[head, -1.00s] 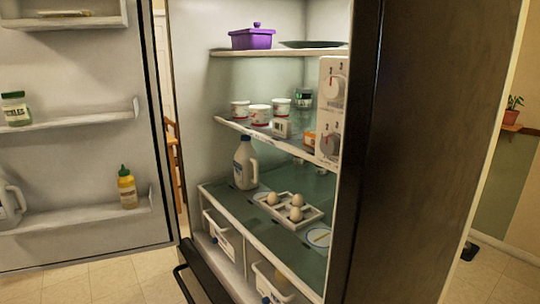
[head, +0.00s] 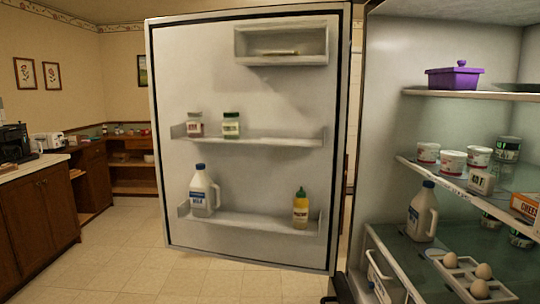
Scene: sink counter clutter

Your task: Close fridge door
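The fridge door (head: 262,100) stands wide open left of the fridge body, its white inner side facing me. Its shelves hold two jars (head: 231,125), a milk jug (head: 204,190) and a yellow bottle (head: 300,208). The fridge interior (head: 430,60) is open at the right, with a purple container (head: 455,76) on the top shelf, several cups (head: 453,161) on the middle shelf, and a milk jug (head: 422,212) and eggs (head: 480,270) below.
A wooden counter (head: 38,205) with a black appliance (head: 14,143) and a toaster stands at the left. Wooden desk furniture (head: 135,170) is behind it. The tiled floor (head: 125,265) between the counter and the door is clear.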

